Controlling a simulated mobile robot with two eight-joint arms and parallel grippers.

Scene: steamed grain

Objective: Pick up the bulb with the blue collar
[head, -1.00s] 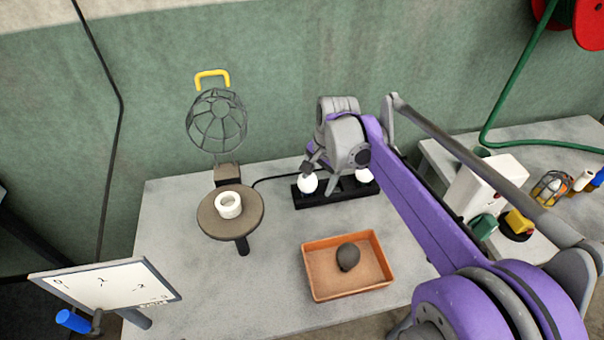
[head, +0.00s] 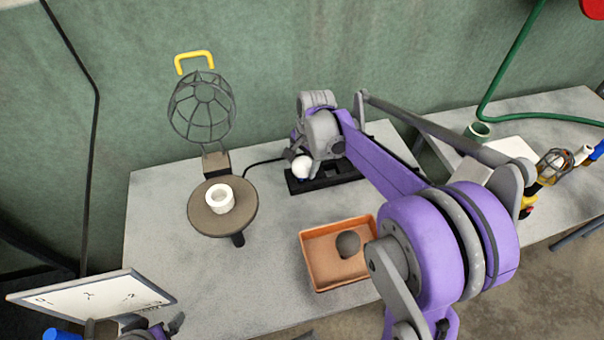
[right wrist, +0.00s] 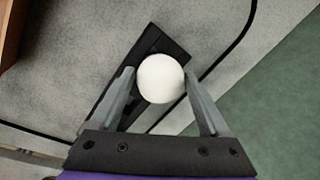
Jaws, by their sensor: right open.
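A white round bulb (head: 302,167) stands at the left end of the black holder (head: 325,180); a hint of blue shows under it in the head view. My right gripper (head: 299,157) is at this bulb, pointing down. In the right wrist view the white bulb (right wrist: 160,78) sits between the two open fingers of my right gripper (right wrist: 158,85), close to both; contact is unclear. Its collar is hidden there. Part of my left gripper (head: 160,328) shows at the bottom left edge, too cut off to judge its jaws.
An orange tray (head: 309,272) with a dark lump (head: 348,244) lies in front of the holder. A round stand (head: 205,222) carries a white ring (head: 220,198), beside a wire-cage lamp (head: 202,108). A whiteboard (head: 95,298) stands front left. My right arm hides the holder's right part.

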